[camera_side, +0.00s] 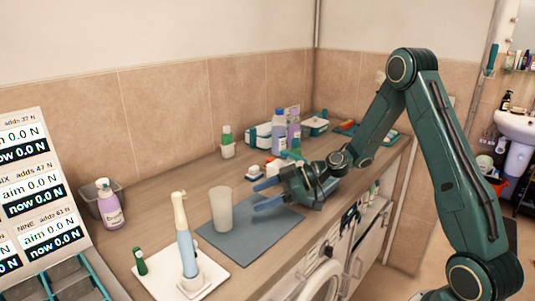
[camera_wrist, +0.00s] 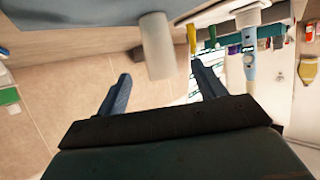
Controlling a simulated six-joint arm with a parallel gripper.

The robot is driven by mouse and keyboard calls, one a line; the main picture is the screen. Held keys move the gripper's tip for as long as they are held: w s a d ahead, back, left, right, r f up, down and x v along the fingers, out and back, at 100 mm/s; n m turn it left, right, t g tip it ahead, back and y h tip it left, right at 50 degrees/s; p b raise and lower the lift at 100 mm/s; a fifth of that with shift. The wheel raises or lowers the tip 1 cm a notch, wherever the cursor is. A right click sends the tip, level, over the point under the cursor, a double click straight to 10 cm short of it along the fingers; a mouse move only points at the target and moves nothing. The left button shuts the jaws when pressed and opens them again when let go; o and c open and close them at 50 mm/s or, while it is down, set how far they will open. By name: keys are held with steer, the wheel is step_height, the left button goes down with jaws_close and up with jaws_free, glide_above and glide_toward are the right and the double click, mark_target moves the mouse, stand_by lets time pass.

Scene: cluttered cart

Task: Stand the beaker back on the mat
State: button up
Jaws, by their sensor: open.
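The beaker (camera_side: 219,210) is a pale, translucent cup. It is upright on the blue-grey mat (camera_side: 250,245), near the mat's left end. In the wrist view the beaker (camera_wrist: 157,48) shows just beyond the fingertips, lined up with the gap between them. My gripper (camera_side: 256,198) has its blue fingers apart and empty, pointing left toward the beaker over the mat. A gap separates the fingertips from the beaker in the side view. The wrist view also shows the two spread fingers of my gripper (camera_wrist: 161,76).
An electric toothbrush (camera_side: 187,245) stands on a white tray (camera_side: 212,277) left of the mat, with a small green bottle (camera_side: 140,262) beside it. A purple bottle (camera_side: 109,205) is at far left. Several bottles and boxes crowd the back, including a blue-capped bottle (camera_side: 279,132).

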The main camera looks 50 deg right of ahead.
steer(key=s+a+r+m+g+h, duration=0.1)
steer(key=s+a+r+g+h, duration=0.35)
steer(key=s+r, duration=0.55)
steer(key=s+d+r+m+h, duration=0.1)
steer(key=s+m, duration=0.3)
steer(key=s, duration=0.5)
steer(key=s+d+r+m+h, duration=0.2)
steer(key=s+m+h, duration=0.2)
steer(key=s, duration=0.6)
steer(key=shift+s+d+r+t, duration=0.15)
steer(key=shift+s+r+t, duration=0.1)
steer(key=shift+r+t, duration=0.15)
